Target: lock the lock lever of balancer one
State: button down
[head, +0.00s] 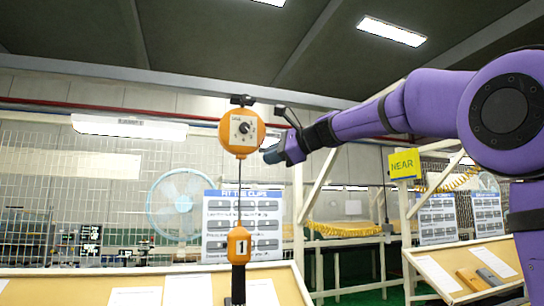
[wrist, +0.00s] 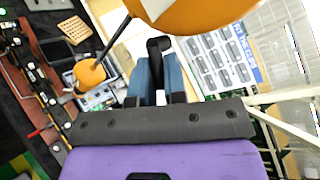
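Balancer one is an orange housing (head: 241,133) with a grey dial plate and black knob, hanging at the centre of the head view. Its cable runs down to an orange piece marked 1 (head: 238,246). In the wrist view the housing (wrist: 190,8) fills the top. My gripper (head: 272,154) is at the housing's lower right side. In the wrist view its blue fingers (wrist: 159,80) have a black bar, seemingly the lock lever (wrist: 158,46), between them, just below the housing. I cannot tell whether the fingers press on it.
A panel of clip pictures (head: 243,225) stands behind the cable. A fan (head: 178,205) is at left behind mesh. A yellow NEAR sign (head: 404,164) hangs at right, by a white frame. Tilted boards with papers (head: 135,290) lie below.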

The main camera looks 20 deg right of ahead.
jog(key=shift+d+r+n+g+h, duration=0.15)
jog(key=shift+r+n+g+h, duration=0.2)
jog(key=shift+n+h, duration=0.35)
jog(key=shift+f, duration=0.1)
jog(key=c, duration=1.2)
grip_release()
jog(key=shift+o, duration=0.2)
jog(key=v, duration=1)
jog(key=shift+s+d+r, duration=0.15)
jog(key=shift+s+r, duration=0.1)
jog(key=shift+s, duration=0.05)
